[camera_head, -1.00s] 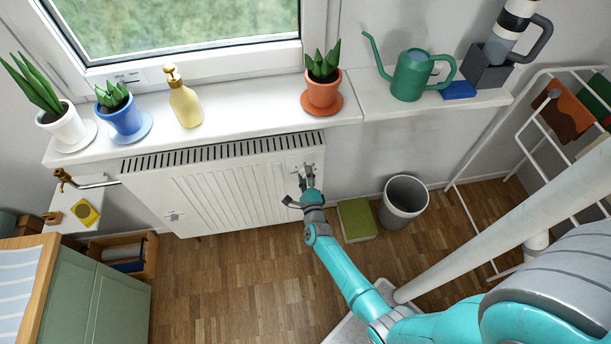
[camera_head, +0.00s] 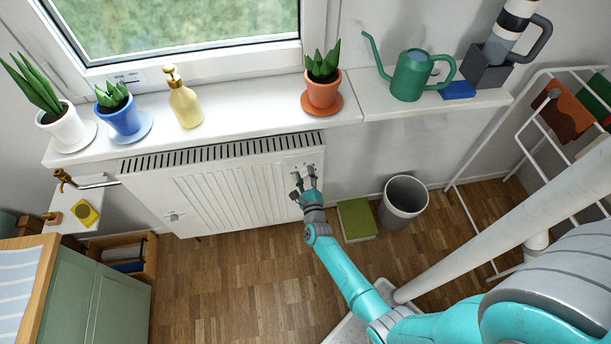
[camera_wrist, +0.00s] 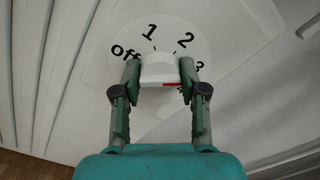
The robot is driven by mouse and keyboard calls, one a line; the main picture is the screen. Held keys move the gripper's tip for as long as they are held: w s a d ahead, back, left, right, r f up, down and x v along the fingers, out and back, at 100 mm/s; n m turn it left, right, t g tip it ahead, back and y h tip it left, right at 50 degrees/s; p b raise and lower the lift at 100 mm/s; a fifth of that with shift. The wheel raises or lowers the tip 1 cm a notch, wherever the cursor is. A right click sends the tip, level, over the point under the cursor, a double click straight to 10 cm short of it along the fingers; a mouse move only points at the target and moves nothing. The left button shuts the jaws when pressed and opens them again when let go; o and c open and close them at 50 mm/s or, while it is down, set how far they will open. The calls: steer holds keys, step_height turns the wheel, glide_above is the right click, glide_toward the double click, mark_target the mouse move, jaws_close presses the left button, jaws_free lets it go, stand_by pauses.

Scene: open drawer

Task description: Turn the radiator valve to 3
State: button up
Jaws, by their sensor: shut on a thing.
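The radiator valve is a white knob (camera_wrist: 160,70) on a round dial (camera_wrist: 205,62) with black marks "off", "1", "2" and "3"; a further mark below "3" is partly hidden. A red mark shows on the knob's lower right edge, and I cannot tell which number it points to. My gripper (camera_wrist: 160,76) is shut on the knob, one finger on each side. In the head view my gripper (camera_head: 305,182) is at the right end of the white radiator (camera_head: 225,190), and the knob is mostly hidden there.
The windowsill (camera_head: 240,122) above holds potted plants, a soap bottle (camera_head: 185,100) and a green watering can (camera_head: 410,75). A grey bin (camera_head: 404,200) and a green box (camera_head: 357,218) stand on the floor right of my gripper. A white rack (camera_head: 540,130) is farther right.

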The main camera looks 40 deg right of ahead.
steer(key=o, duration=1.1)
steer(key=shift+o, duration=0.2)
steer(key=v, duration=1.2)
